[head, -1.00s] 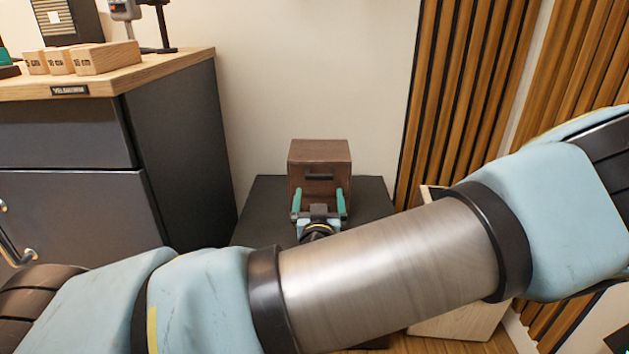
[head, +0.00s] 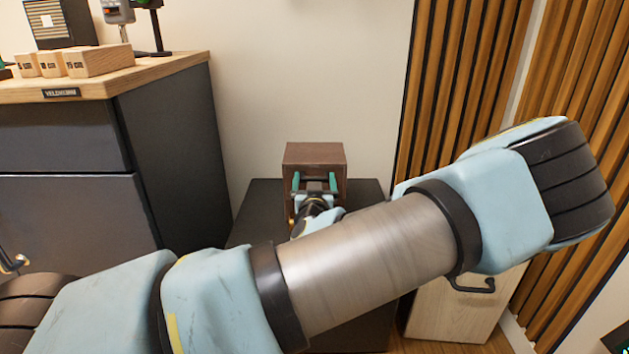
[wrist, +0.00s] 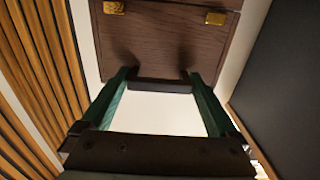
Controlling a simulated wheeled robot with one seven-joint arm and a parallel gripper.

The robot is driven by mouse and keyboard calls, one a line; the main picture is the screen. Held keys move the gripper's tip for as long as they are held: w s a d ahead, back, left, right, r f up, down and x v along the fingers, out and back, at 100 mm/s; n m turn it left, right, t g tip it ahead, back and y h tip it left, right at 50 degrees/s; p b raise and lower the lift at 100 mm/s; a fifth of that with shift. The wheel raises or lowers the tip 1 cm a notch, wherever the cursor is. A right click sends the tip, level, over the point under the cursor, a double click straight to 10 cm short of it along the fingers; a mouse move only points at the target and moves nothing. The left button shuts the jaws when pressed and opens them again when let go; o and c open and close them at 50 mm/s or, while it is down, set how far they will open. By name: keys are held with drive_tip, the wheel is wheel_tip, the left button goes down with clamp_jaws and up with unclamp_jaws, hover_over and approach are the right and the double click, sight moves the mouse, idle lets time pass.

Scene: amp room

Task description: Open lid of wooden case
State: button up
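The wooden case (head: 315,152) is a dark brown box on a black stand near the wall; its lid looks closed. The wrist view shows one brown face of the case (wrist: 165,45) with two brass fittings and a dark handle (wrist: 160,86) along its edge. My gripper (head: 314,178) is in front of the case, its green fingers spread wide. In the wrist view my gripper (wrist: 160,76) has one finger near each end of the handle, with nothing held between them. I cannot tell whether the fingertips touch the case. My arm hides the lower front of the case in the head view.
The black stand (head: 262,205) has bare top around the case. A dark cabinet (head: 170,150) with a wooden top stands at left, bearing wooden blocks (head: 98,60). Wooden wall slats (head: 460,90) and a pale wooden box (head: 455,310) are at right.

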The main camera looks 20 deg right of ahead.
clamp_jaws()
idle(0.6)
drive_tip(key=shift+r, duration=0.15)
